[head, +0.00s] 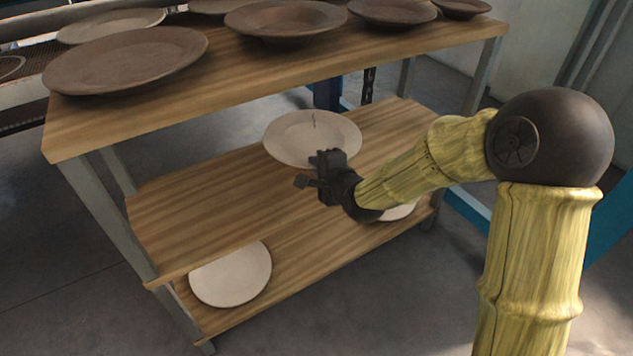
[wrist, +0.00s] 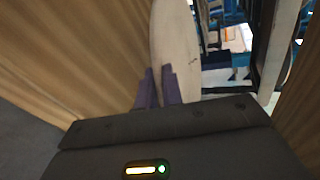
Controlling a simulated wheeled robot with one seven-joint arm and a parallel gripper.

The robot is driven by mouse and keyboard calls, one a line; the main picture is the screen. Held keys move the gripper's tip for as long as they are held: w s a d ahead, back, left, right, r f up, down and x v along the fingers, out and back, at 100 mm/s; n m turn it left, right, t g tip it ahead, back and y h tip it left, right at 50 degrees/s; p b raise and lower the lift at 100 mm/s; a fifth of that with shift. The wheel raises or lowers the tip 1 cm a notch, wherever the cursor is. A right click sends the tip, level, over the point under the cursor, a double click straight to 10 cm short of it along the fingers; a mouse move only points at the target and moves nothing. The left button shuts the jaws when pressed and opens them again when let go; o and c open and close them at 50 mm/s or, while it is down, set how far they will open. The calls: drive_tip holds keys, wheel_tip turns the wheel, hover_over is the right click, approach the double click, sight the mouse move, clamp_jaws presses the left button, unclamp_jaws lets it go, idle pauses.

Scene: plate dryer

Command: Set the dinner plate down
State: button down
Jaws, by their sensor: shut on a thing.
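A pale dinner plate (head: 300,132) with a small dark mark near its far rim is at the middle shelf in the head view. My gripper (head: 325,172) is at the plate's near rim. In the wrist view the plate (wrist: 176,45) shows nearly edge-on between the two purple fingertips (wrist: 159,88), which are shut on its rim. The wooden middle shelf (head: 215,205) lies below and around the plate. I cannot tell whether the plate touches the shelf.
Several brown plates, one large at left (head: 125,60) and one in the middle (head: 285,18), stand on the top shelf (head: 330,62) above. A pale plate (head: 230,275) lies on the bottom shelf; another is partly hidden behind my arm. The middle shelf's left part is clear.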

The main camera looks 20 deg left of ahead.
drive_tip(key=shift+r, duration=0.15)
drive_tip(key=shift+f+b, duration=1.35)
drive_tip(key=shift+f, duration=0.6)
drive_tip(key=c, duration=1.8)
unclamp_jaws()
drive_tip(key=shift+d, duration=0.1)
drive_tip(key=p+v, duration=0.5)
drive_tip(key=v, duration=0.7)
drive_tip(key=shift+p, duration=0.3)
